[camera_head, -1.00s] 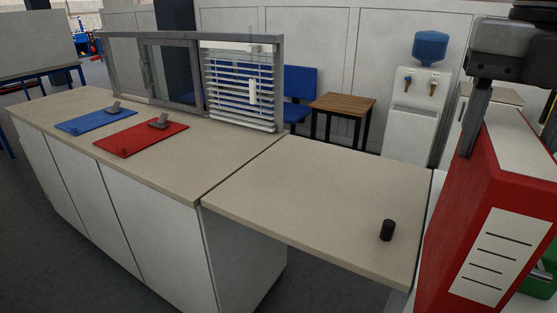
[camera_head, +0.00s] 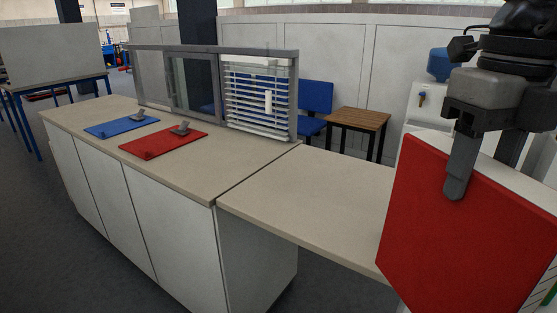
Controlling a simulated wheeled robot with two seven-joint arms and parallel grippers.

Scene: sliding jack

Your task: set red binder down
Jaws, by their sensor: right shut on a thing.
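The red binder (camera_head: 450,235) is large in the right of the head view, upright and slightly tilted, with its broad red cover facing me. My right gripper (camera_head: 477,180) comes down from the upper right and is shut on the binder's upper edge. One grey finger lies against the red cover; the other is mostly hidden behind the binder. The binder hides the right part of the near counter (camera_head: 310,200). Whether its lower edge touches anything cannot be seen. My left gripper is not in view.
Behind are a wooden side table (camera_head: 358,120) and blue chair (camera_head: 316,97).

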